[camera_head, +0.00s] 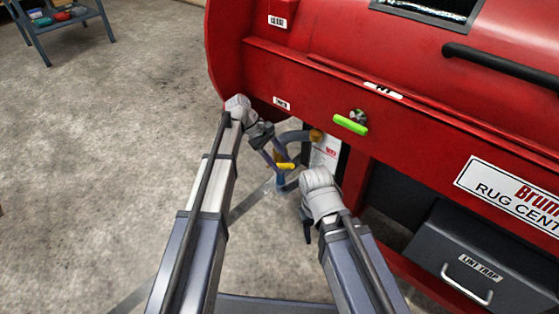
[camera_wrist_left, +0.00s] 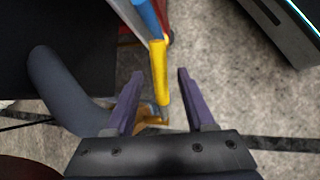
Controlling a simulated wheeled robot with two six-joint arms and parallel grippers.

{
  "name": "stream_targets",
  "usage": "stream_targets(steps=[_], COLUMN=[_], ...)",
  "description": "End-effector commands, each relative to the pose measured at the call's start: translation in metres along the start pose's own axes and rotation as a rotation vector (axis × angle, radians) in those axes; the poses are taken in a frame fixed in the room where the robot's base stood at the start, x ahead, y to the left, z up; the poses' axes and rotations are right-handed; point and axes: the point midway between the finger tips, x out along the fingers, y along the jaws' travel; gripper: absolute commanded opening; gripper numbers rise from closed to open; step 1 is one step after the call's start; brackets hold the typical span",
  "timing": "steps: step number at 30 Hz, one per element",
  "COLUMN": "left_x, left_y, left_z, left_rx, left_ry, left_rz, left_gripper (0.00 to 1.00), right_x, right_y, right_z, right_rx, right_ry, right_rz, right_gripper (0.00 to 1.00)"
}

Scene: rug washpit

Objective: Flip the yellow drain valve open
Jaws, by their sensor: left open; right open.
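The yellow drain valve handle (camera_head: 286,166) sits on a blue-grey drain pipe (camera_head: 281,150) below the red machine's left end. In the left wrist view the yellow handle (camera_wrist_left: 159,72) runs lengthwise between the finger tips, with a gap visible on both sides. My left gripper (camera_head: 273,163) is open around or just short of the handle; I cannot tell the exact depth. It also shows in the left wrist view (camera_wrist_left: 159,80). My right gripper (camera_head: 305,228) is open, lower and to the right, apart from the valve; its fingers are mostly hidden behind its wrist.
The red machine (camera_head: 300,60) fills the upper right, with a green handle (camera_head: 350,125) on its front. A grey lint trap drawer (camera_head: 470,268) is at the lower right. A blue cart (camera_head: 60,17) stands far left. The concrete floor at left is clear.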

Motion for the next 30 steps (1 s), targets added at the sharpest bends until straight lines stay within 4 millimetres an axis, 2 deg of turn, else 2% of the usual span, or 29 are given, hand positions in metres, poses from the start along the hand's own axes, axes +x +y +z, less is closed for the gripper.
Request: stream_targets(steps=[8,14,24,30], left_x=[-0.010,-0.029,-0.070,-0.080], left_y=[0.002,0.006,0.014,0.016], left_z=[0.008,0.021,0.051,0.058], left_rx=[0.000,0.000,0.000,0.000], left_ry=[0.000,0.000,0.000,0.000], left_rz=[0.000,0.000,0.000,0.000], left_gripper=[0.55,0.55,0.55,0.55], right_x=[-0.013,-0.036,-0.087,-0.100], right_y=[0.001,0.004,0.009,0.010], right_z=[0.001,0.002,0.005,0.006], right_rx=[0.000,0.000,-0.004,-0.010], right_ry=[-0.001,-0.002,-0.004,-0.004], right_rz=[0.000,0.000,0.000,0.000], right_gripper=[0.50,0.50,0.50,0.50])
